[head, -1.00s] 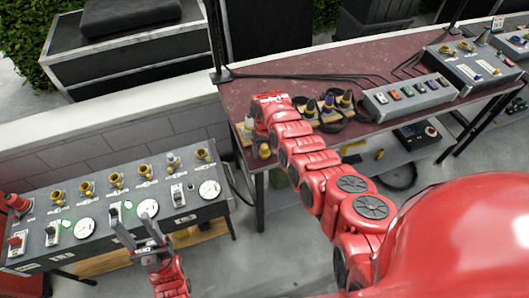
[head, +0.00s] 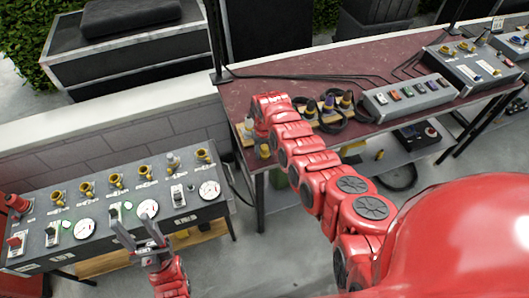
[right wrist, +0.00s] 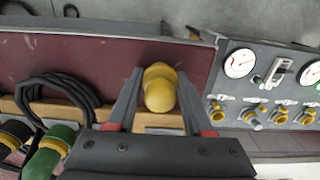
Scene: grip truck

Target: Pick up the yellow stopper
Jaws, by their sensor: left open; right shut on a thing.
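The yellow stopper (right wrist: 160,92) shows in the right wrist view between the two fingers of my right gripper (right wrist: 158,76), which is shut on it. In the head view a yellow end (head: 263,151) shows just below my red right hand at the table's left front corner; the fingers there are hidden by the arm. My left gripper (head: 136,222) is open and empty, in front of the grey gauge panel at the lower left.
The gauge panel (head: 110,238) carries yellow fittings and gauges. The dark red table (head: 240,92) holds a wooden rack (right wrist: 70,95) with plugs and coiled black cable, and a grey switch box (head: 410,98). Coloured plugs stand close to my right gripper.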

